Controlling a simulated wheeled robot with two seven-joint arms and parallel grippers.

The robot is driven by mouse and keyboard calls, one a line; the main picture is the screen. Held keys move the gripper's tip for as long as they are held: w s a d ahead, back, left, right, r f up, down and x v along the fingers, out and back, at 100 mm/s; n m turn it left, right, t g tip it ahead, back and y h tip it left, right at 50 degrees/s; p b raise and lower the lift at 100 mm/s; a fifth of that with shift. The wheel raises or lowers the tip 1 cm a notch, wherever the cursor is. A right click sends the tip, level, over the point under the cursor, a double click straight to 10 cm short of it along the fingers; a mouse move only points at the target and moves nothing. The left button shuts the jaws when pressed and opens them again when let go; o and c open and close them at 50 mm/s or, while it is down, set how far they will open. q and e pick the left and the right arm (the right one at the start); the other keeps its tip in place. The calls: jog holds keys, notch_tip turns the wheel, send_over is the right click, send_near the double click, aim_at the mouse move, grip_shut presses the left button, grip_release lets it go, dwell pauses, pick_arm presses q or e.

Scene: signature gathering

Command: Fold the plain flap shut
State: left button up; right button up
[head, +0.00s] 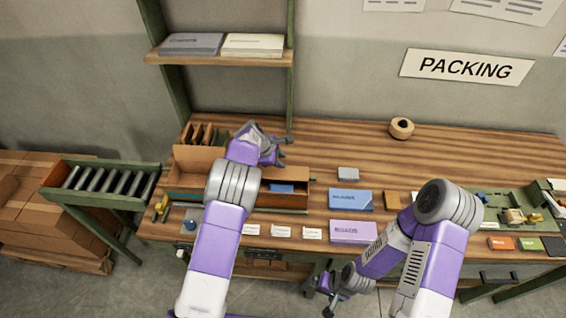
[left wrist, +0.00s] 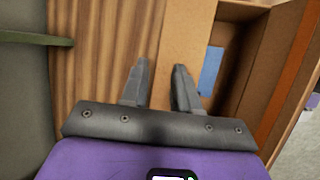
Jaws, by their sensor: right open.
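An open cardboard box (head: 180,182) stands on the workbench, partly covered by my left arm. A cardboard flap (head: 198,158) stands out at its left end, and another brown flap (head: 295,173) shows at its far right side. I cannot tell which flap is the plain one. In the left wrist view, a bare flap (left wrist: 185,35) runs along the box opening, beside a blue item (left wrist: 210,70) inside. My left gripper (head: 283,150) is above the box's far side; its fingers (left wrist: 160,85) are apart, over the flap's edge. My right gripper (head: 332,298) is open, low in front of the bench.
Blue (head: 350,200) and lilac (head: 353,231) boxes lie right of the cardboard box. Brown dividers (head: 203,133) stand behind it. A green shelf post (head: 292,70) rises at the back. A tape roll (head: 401,128) lies on the clear back right area.

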aim_at(275, 174)
pick_arm(q)
jog(key=shift+v, duration=2.2)
